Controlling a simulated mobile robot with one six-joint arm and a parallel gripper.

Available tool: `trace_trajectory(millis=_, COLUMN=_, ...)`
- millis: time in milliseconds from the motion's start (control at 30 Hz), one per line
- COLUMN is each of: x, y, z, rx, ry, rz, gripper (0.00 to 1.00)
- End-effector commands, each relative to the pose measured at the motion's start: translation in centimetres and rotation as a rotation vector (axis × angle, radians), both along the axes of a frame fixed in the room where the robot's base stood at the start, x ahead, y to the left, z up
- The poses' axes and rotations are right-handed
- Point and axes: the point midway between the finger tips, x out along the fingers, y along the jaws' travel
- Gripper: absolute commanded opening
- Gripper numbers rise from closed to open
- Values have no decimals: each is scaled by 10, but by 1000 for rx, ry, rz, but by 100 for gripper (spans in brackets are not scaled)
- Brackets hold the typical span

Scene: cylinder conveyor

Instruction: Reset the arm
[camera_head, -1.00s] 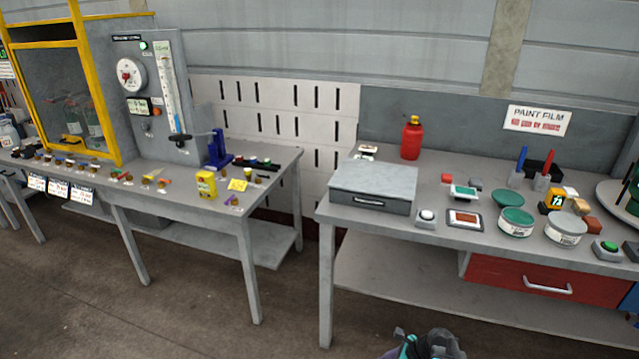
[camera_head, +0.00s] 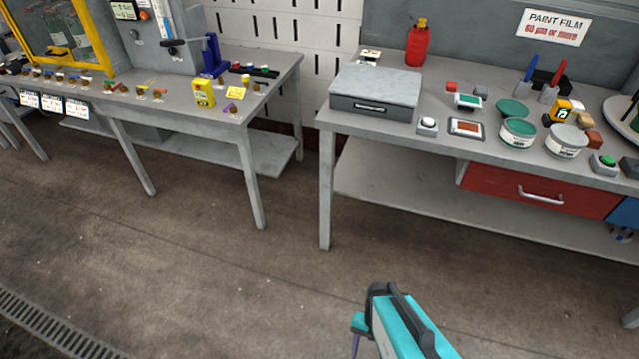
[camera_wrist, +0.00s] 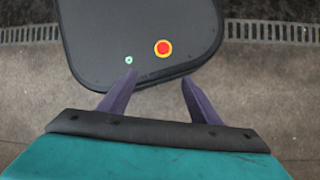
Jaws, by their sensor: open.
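My gripper (camera_wrist: 160,78) shows in the wrist view as two purple fingers, spread apart with nothing between them. It hangs over my own dark, rounded base top, which carries a red and yellow button and a small green mark. In the head view, my teal and black arm end (camera_head: 400,325) is at the bottom, right of centre, in front of the tables. A bit of purple finger shows at its lower left. The rest of the arm is out of view.
A grey table (camera_head: 325,190) on the right holds a grey box (camera_head: 375,88), a red bottle (camera_head: 417,45) and paint cans (camera_head: 518,133). Another grey table (camera_head: 190,120) on the left holds small parts. The floor (camera_head: 200,270) in front is clear, with a drain grate (camera_head: 50,330).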

Motion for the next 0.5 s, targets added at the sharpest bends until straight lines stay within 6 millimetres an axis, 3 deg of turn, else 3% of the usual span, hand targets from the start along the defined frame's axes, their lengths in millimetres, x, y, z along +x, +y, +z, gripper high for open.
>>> trace_trajectory(millis=233, x=-5, y=-19, z=3, rx=70, ry=3, rz=306, gripper=57)
trace_trajectory(millis=500, x=-5, y=-21, z=3, rx=133, ry=2, rz=428, gripper=57)
